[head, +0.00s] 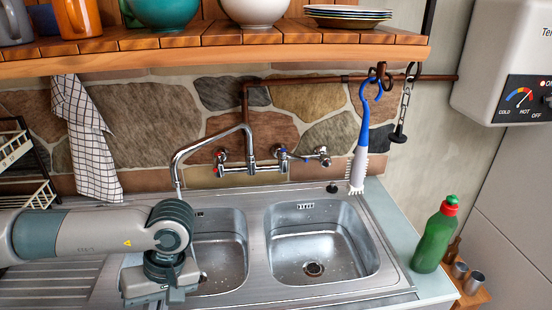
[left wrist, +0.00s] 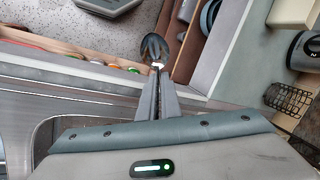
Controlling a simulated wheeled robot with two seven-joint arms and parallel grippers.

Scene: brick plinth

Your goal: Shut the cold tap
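The chrome mixer tap is on the stone wall behind the sink. Its blue-marked cold tap handle (head: 282,154) is right of the red-marked hot handle (head: 220,156). The curved spout (head: 180,155) swings left over the left basin; a thin pale line below its tip may be water. My left gripper (head: 165,290) points down in front of the left basin, well apart from the handles; its fingertips are hidden there. In the left wrist view the fingers (left wrist: 158,92) are together. My right gripper is not in view.
A blue-handled brush (head: 359,150) hangs right of the taps. A wooden shelf (head: 220,40) with crockery overhangs them. A green bottle (head: 436,237) stands at the right. A checked towel (head: 88,135) hangs left. The right basin (head: 320,245) is empty.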

